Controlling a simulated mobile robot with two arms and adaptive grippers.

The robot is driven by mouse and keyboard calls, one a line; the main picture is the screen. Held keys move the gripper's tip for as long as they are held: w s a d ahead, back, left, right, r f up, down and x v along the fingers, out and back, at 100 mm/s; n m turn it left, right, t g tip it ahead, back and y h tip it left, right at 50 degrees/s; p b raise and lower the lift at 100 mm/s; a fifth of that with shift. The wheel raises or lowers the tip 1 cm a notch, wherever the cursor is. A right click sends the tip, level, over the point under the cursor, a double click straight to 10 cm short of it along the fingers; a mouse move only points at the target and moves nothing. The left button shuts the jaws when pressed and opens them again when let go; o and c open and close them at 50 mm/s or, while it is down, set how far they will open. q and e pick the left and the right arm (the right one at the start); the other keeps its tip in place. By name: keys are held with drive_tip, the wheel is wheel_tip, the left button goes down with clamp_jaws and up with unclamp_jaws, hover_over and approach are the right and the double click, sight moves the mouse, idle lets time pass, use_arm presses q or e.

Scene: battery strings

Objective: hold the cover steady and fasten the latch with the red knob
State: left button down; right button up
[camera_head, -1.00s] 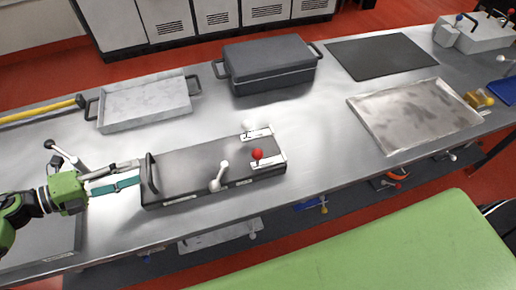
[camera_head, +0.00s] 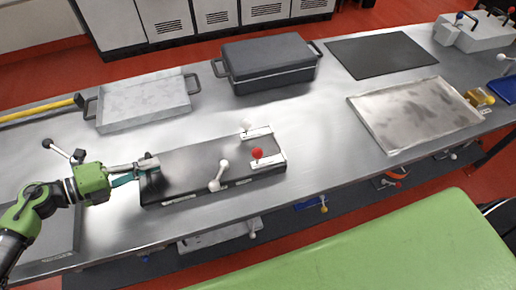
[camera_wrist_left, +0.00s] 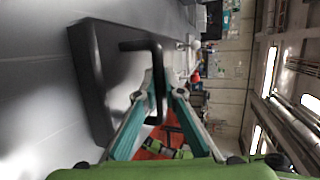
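The dark grey cover (camera_head: 190,165) lies on the steel bench, with a black handle on its left end. The latch with the red knob (camera_head: 257,153) sits at its right end. A white-knobbed latch (camera_head: 247,125) is behind it, and another white-knobbed lever (camera_head: 219,175) stands at the front edge. My left gripper (camera_head: 150,165) is at the handle end. In the left wrist view, its teal fingers (camera_wrist_left: 160,95) lie on either side of the black handle bar (camera_wrist_left: 157,62), apart, with a gap visible. My right gripper is out of view.
A grey tray (camera_head: 145,121) and a dark lidded case (camera_head: 268,78) stand behind the cover. A black mat (camera_head: 380,55) and a worn metal tray (camera_head: 358,111) lie to the right. Bare bench surrounds the cover's right end.

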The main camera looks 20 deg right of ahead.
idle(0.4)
use_arm(q)
drive_tip(key=shift+w+r, duration=0.1)
drive_tip(key=shift+r, duration=0.15)
drive_tip(key=shift+f, duration=0.15)
drive_tip(key=shift+f, duration=0.15)
drive_tip(key=shift+s+f, duration=0.25)
idle(0.8)
